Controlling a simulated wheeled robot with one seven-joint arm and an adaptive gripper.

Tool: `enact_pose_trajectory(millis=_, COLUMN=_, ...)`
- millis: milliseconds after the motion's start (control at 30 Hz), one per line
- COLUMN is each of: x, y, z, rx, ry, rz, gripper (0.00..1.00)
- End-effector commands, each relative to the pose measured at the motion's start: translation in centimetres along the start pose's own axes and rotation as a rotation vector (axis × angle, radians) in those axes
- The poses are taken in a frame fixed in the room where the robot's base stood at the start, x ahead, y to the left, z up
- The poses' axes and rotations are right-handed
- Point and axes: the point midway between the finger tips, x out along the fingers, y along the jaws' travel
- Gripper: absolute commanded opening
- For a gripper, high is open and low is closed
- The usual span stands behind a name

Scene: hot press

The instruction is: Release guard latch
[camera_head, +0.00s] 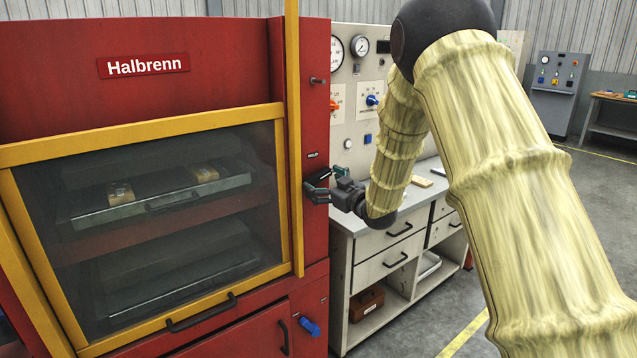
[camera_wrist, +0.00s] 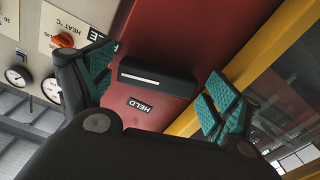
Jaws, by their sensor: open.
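The guard is a yellow-framed clear door (camera_head: 150,126) on the red press, and it is down over the front. In the wrist view, a black block with a white stripe (camera_wrist: 158,79), seemingly the guard latch, sits on the red post above a "HELD" label (camera_wrist: 141,105). The label also shows small in the head view (camera_head: 313,155). My gripper (camera_head: 318,186) is at the post just below that label, hiding the latch there. In the wrist view my gripper (camera_wrist: 160,82) is open, with teal pads either side of the black block and gaps to both.
The yellow guard frame (camera_wrist: 262,68) runs close beside one finger. A gauge and knob panel (camera_head: 360,100) stands right of the post, above a drawer bench (camera_head: 385,262). Trays with small blocks (camera_head: 160,197) show behind the guard. A blue handle (camera_head: 310,327) sits lower on the press.

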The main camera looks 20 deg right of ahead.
Motion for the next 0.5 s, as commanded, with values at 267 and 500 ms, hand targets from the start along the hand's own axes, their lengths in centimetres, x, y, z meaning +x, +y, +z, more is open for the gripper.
enact_pose_trajectory(millis=267, x=0.51, y=-0.1, z=-0.05, rx=0.0, ry=0.001, rz=-0.001, gripper=0.89)
enact_pose_trajectory(millis=500, x=0.51, y=-0.13, z=-0.04, rx=0.0, ry=0.001, rz=-0.002, gripper=0.62)
